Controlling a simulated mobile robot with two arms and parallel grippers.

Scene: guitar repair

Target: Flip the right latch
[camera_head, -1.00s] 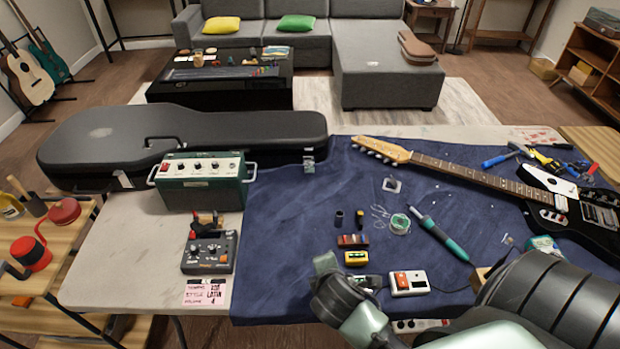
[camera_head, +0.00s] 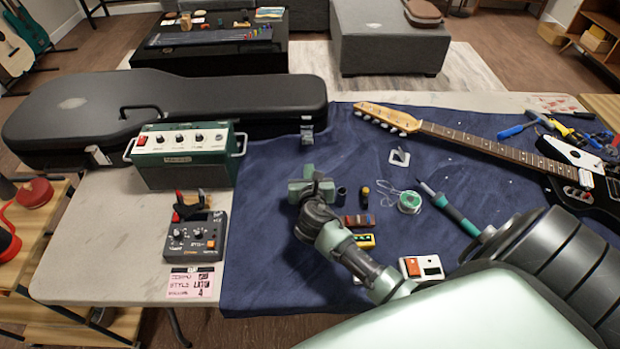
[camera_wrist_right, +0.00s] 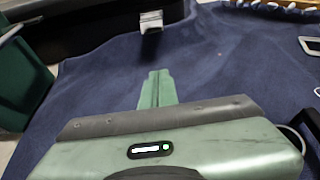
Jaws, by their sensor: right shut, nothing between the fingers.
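The black guitar case (camera_head: 200,97) lies closed at the back left of the table. Its right latch (camera_head: 307,130) is a small silver piece on the front side near the right end. It also shows at the top of the right wrist view (camera_wrist_right: 151,22), hanging off the dark case side. My right gripper (camera_head: 309,172) is over the blue cloth, in front of the latch and apart from it. Its pale green fingers (camera_wrist_right: 157,86) are shut together and empty, pointing toward the latch. My left gripper is not in view.
A green amplifier (camera_head: 185,155) stands left of my right gripper, close to the case. A guitar (camera_head: 490,148) lies at the right on the blue cloth (camera_head: 265,240). Small parts, a solder spool (camera_head: 410,202) and a soldering iron (camera_head: 455,213) lie right of the gripper.

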